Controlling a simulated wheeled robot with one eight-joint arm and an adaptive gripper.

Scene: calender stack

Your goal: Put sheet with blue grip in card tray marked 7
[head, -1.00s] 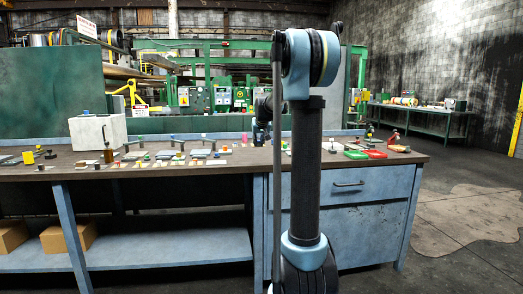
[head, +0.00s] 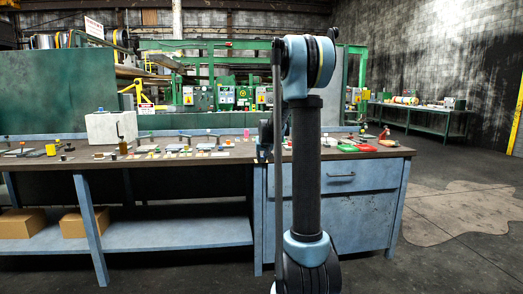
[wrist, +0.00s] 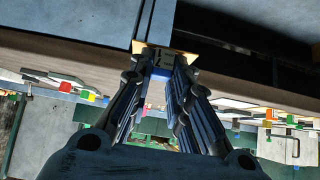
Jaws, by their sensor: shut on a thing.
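In the wrist view my gripper (wrist: 160,80) is shut on a blue grip (wrist: 161,74). A tan sheet (wrist: 178,56) with a dark marking shows just beyond the fingertips, at the blue grip. In the head view my gripper is mostly hidden behind my arm, near the bench's front edge. Several small grey trays (head: 205,147) stand on the bench top with small coloured pieces around them. Their markings are too small to read, so I cannot tell which is marked 7.
The long bench (head: 345,153) has a blue drawer cabinet (head: 335,215) at right. Red (head: 368,148) and green (head: 347,148) items lie at right. The floor at right is clear.

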